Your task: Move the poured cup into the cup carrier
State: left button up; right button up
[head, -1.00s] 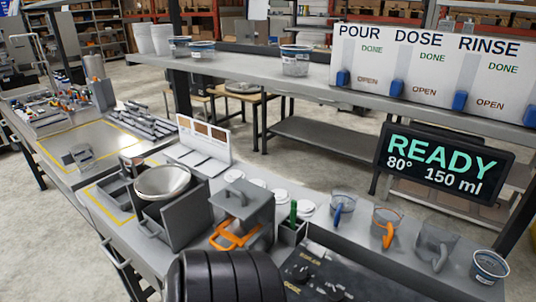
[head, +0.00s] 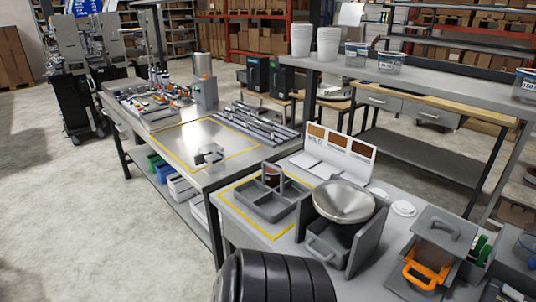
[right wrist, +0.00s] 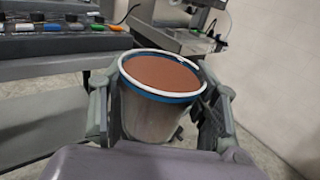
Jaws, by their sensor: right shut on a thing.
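My right gripper (right wrist: 158,108) is shut around a clear cup (right wrist: 155,122) with a white and blue rim, filled with something brown almost to the rim. The cup looks nearly upright in the right wrist view. The grey cup carrier (head: 262,212), with compartments and an upright handle, stands in the head view inside a yellow-outlined area on the near bench. A cup with brown contents (head: 272,176) sits in its back part; its lower part is hidden by the carrier walls. Neither gripper shows in the head view.
A metal bowl (head: 344,202) on a grey stand is right of the carrier. Behind it stands a white board with brown swatches (head: 340,150). A grey box with an orange handle (head: 427,272) is at right.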

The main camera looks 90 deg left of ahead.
aim_at(272, 209)
jog(key=k+j+u, duration=0.25)
jog(key=u, duration=0.15)
jog(key=k+j+u, duration=0.55)
jog(key=j+u, duration=0.2)
